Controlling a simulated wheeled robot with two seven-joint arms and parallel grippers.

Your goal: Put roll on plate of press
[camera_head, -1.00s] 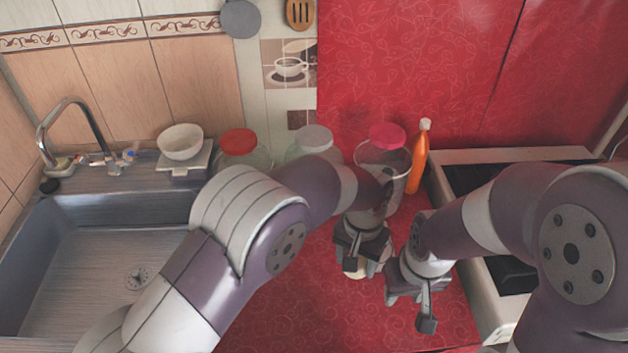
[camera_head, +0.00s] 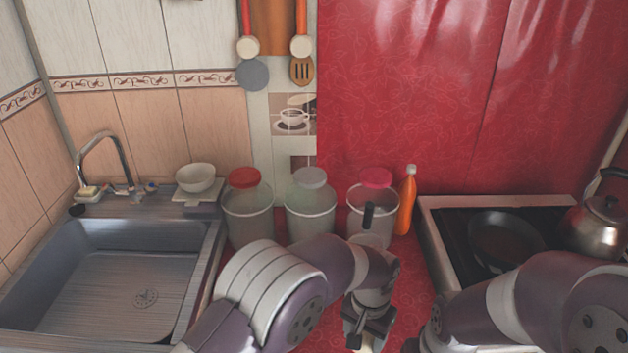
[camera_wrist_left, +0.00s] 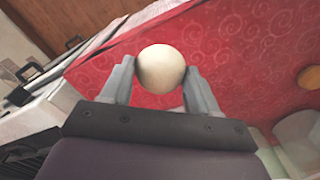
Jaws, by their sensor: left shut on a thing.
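The roll is a pale cream ball. It sits between the two fingers of my left gripper in the left wrist view (camera_wrist_left: 162,68), with a finger against each side. In the head view my left gripper (camera_head: 368,328) is above the red counter near the bottom edge, and only a bit of the roll shows under it. My right gripper (camera_head: 424,342) is mostly cut off by the bottom edge, so its fingers cannot be read. I cannot make out the press or its plate in either view.
Three lidded jars, with red (camera_head: 244,178), pale (camera_head: 310,178) and pink (camera_head: 376,178) lids, stand at the back. An orange bottle (camera_head: 407,205) is beside them. The sink (camera_head: 115,285) is left. The stove holds a pan (camera_head: 505,240) and kettle (camera_head: 602,228).

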